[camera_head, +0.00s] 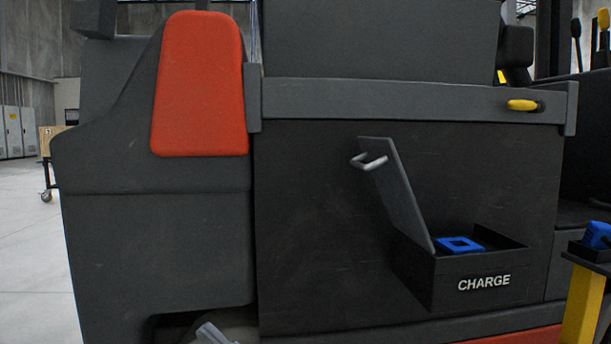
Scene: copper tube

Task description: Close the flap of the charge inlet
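The charge inlet is a dark box (470,290) marked CHARGE on the side of the vehicle, with a blue square socket (460,245) inside. Its dark flap (402,195) stands open, hinged at the box's left edge and tilted up and to the left. A pale metal handle (372,164) sticks out from the flap's outer face near its top. My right gripper is not in view.
A yellow post (581,305) with a black holder and a blue connector (597,235) stands at the right edge, close to the box. A rail with a yellow handle (522,105) runs above the flap. The space left of the flap, before the dark panel, is clear.

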